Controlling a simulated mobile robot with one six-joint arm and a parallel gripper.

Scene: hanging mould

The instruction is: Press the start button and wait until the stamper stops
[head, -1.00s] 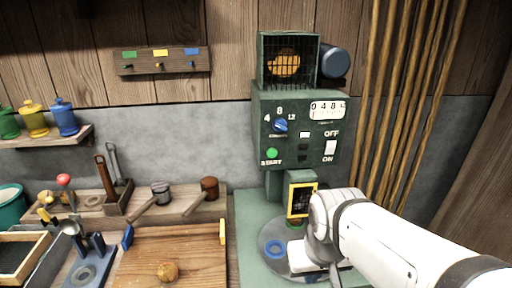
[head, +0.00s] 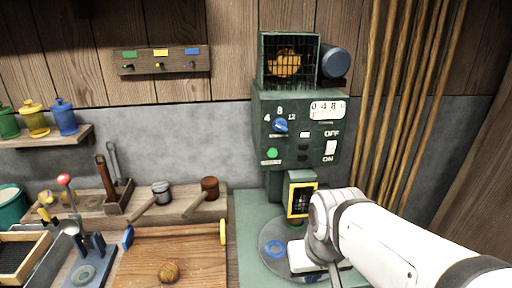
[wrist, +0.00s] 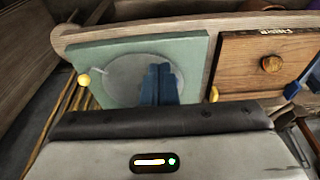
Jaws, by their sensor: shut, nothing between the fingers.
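The green stamper machine (head: 290,98) stands against the back wall. Its green start button (head: 272,153) sits at the lower left of the panel, with nothing touching it. Above it is a blue dial (head: 280,125), and at the upper right a white counter (head: 327,109). A white ON/OFF switch (head: 330,147) is at the right. My gripper (wrist: 160,72) shows shut blue fingers, empty, over the grey plate in the wrist view. Its fingertips are unclear in the head view.
A wooden board with a round knob (head: 169,271) lies left of the machine. Mallets (head: 209,187) and a blue press stand (head: 88,262) are further left. Wooden poles (head: 405,100) hang at the right. A caged orange part (head: 284,64) tops the machine.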

